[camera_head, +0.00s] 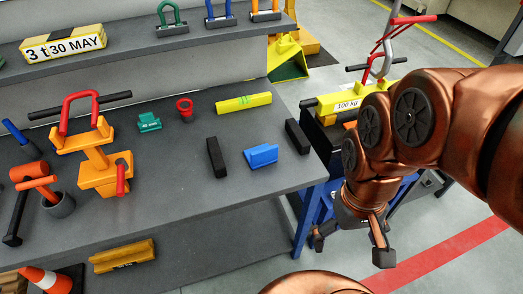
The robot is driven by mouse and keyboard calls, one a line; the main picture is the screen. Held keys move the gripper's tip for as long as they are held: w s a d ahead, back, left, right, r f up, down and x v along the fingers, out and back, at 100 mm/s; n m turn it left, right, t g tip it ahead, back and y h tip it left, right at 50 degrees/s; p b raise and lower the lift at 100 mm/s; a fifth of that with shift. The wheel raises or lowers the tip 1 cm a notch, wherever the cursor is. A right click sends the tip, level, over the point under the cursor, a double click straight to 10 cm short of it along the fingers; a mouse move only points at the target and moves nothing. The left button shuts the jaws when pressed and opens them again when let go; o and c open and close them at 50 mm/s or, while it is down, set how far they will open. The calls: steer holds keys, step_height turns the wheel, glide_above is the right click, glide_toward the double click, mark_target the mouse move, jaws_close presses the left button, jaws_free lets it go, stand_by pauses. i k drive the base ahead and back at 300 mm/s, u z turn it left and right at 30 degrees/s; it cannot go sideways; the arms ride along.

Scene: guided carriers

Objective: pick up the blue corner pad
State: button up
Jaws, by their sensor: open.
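The blue corner pad (261,156) lies on the grey bench top (218,188), near its right end. It sits between two black bars, apart from both. My gripper (349,250) is open and points down, off the bench's right front corner, to the right of the pad and nearer the camera. I see nothing between its fingers. A clear gap lies between my gripper and the pad.
One black bar (216,158) lies left of the pad and another (297,136) right of it. A yellow weight (345,105) stands beyond the bench.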

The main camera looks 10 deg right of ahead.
mark_target(260, 156)
steer(key=z, duration=1.7)
steer(key=k, duration=1.55)
steer(key=u, duration=2.1)
steer(key=i, duration=0.5)
steer(key=u, duration=0.1)
